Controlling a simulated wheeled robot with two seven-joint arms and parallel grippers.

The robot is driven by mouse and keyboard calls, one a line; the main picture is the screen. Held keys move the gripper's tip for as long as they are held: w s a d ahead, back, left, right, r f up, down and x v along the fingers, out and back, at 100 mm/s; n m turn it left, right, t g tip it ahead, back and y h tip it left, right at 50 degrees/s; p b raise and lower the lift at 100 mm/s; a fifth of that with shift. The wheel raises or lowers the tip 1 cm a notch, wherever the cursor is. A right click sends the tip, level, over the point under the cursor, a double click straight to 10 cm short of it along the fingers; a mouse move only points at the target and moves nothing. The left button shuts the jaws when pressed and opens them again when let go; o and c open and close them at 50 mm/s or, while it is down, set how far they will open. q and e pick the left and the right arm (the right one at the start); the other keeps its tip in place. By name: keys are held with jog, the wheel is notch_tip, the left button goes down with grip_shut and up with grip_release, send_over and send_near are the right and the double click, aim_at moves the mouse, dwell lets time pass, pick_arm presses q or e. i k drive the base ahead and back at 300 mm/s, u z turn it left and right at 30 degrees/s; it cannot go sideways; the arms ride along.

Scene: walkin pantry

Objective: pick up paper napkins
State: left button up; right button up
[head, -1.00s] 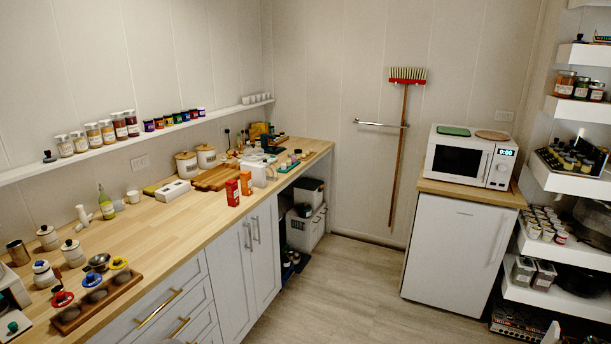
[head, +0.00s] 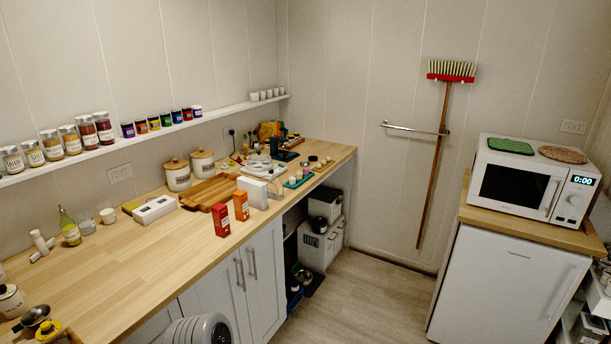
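I cannot tell for certain which item is the paper napkins. A low white box (head: 155,209) lies on the wooden counter (head: 130,265), left of the cutting board. An upright white block (head: 253,192) stands on the counter behind the orange box. Either could be the napkins; their details are too small to tell. A rounded grey-white part of my own arm shows at the bottom edge, in front of the cabinet doors. Neither of my grippers is in view.
A red box (head: 221,220) and an orange box (head: 241,205) stand near the counter's front edge. A cutting board (head: 212,191) and two canisters (head: 203,163) are behind. A microwave (head: 530,182) stands on the right cabinet. The floor (head: 375,300) between is clear.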

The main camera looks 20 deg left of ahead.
aim_at(257, 190)
jog(key=i, duration=3.4)
jog(key=u, duration=3.55)
